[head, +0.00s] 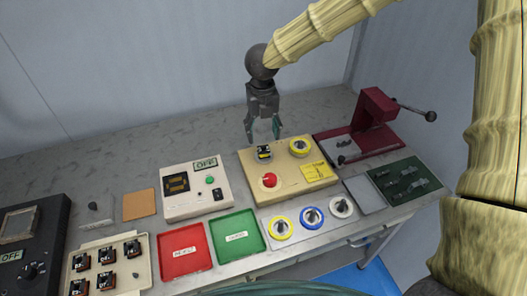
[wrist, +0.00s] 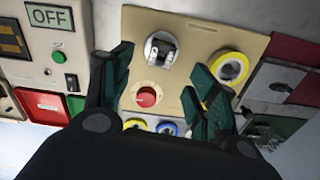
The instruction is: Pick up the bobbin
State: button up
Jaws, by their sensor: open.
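A small dark, pale and yellow piece, which looks like the bobbin (head: 264,153), sits on the tan winder base (head: 288,187). In the wrist view the bobbin (wrist: 161,49) shows as a pale and dark piece on a round mount. My gripper (head: 262,133) is above it, fingers pointing down and spread apart, with nothing between them. In the wrist view my gripper (wrist: 162,75) has one finger on each side of the picture, with the bobbin beyond the gap. I see no contact.
A dark red press (head: 372,118) stands behind right. In front are the spool plate (head: 298,234), green tray (head: 222,243) and red tray (head: 170,264). A control box (head: 183,204) stands left.

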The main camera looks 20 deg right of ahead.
aim_at(264, 149)
notch_tip(264, 149, down, 3)
jog(key=shift+w+r, duration=0.1)
jog(key=shift+d+f+p, duration=0.15)
jog(key=shift+f+p, duration=0.8)
jog(key=shift+f, duration=1.75)
jog(key=c, duration=1.2)
jog(key=shift+r+b, duration=0.4)
jog(key=shift+r, duration=0.45)
jog(key=shift+s+r+b, duration=0.3)
jog(key=shift+r+b, duration=0.05)
jog(key=shift+r, duration=0.55)
jog(key=s+b, duration=0.1)
jog(key=s, duration=0.4)
jog(key=s+r+b, duration=0.1)
jog(key=s, duration=0.4)
jog(key=s+d+b, duration=0.1)
jog(key=s, duration=0.4)
jog(key=shift+s+r, duration=0.25)
